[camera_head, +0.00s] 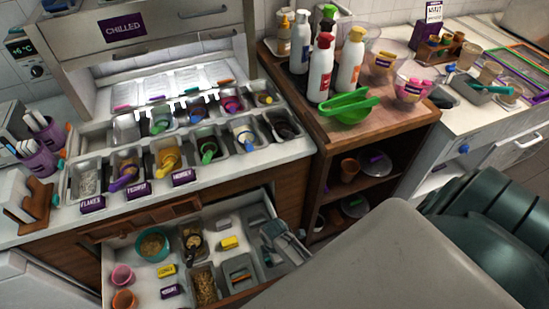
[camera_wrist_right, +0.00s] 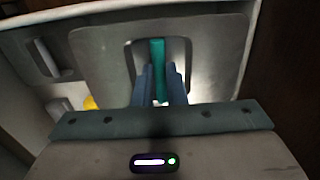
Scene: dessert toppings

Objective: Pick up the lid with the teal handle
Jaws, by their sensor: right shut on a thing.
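In the right wrist view, a grey rectangular lid (camera_wrist_right: 100,55) with rounded corners lies below my right gripper (camera_wrist_right: 160,85). Its upright teal handle (camera_wrist_right: 157,55) is between the two blue fingers, which are shut on it. In the head view, my right gripper (camera_head: 287,243) is low at the right side of the open drawer (camera_head: 120,250). The lid under it is mostly hidden there by the gripper. My left gripper is not in view.
The drawer also holds a teal bowl (camera_head: 152,244), a pink cup (camera_head: 122,276), and a yellow-handled item (camera_head: 229,243). Topping bins (camera_head: 168,157) with coloured scoops line the counter above. A wooden shelf unit (camera_head: 322,190) stands right of the drawer.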

